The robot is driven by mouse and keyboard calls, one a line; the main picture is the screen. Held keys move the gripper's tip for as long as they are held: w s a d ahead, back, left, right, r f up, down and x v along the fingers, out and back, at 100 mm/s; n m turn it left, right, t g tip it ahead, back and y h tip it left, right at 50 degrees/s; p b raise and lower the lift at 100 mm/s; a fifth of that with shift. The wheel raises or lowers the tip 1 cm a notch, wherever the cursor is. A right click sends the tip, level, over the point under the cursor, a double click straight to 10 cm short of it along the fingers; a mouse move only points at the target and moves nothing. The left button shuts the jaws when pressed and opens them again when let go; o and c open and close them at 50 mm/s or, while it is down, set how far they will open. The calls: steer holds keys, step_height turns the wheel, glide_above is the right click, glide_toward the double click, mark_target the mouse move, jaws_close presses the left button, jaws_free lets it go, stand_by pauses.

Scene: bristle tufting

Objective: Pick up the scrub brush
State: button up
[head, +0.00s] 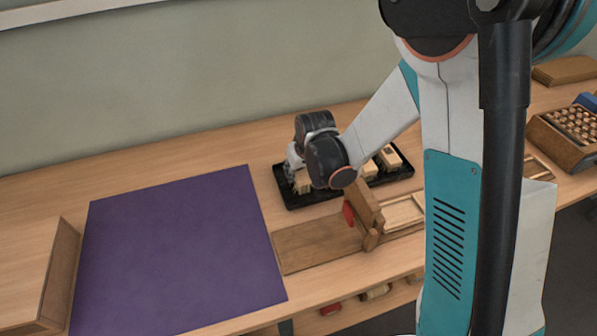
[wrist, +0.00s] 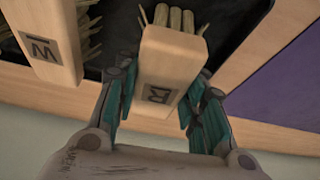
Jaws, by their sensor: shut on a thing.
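In the wrist view, a scrub brush (wrist: 166,62) with a pale wooden block, a dark square label and tan bristle tufts lies between the two teal fingers of my gripper (wrist: 155,105). My gripper is shut on this block, with a finger along each side. In the head view, my gripper (head: 293,172) is low at the left end of the black tray (head: 292,204), and a small part of the held brush (head: 303,186) shows under it. A second brush (wrist: 48,42), labelled W, lies to the left in the wrist view. Whether the held brush touches the tray is unclear.
More brushes (head: 388,157) sit in the tray's right part. A purple mat (head: 180,250) covers the table left of the tray. A wooden fixture (head: 366,208) with a red knob (head: 348,213) stands in front of the tray. A wooden box (head: 62,270) is at far left.

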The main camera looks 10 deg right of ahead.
steer(key=shift+r, duration=0.1)
step_height(320, 180, up, 20)
steer(key=p, duration=0.7)
steer(key=shift+r+p, duration=0.15)
steer(key=shift+p, duration=0.25)
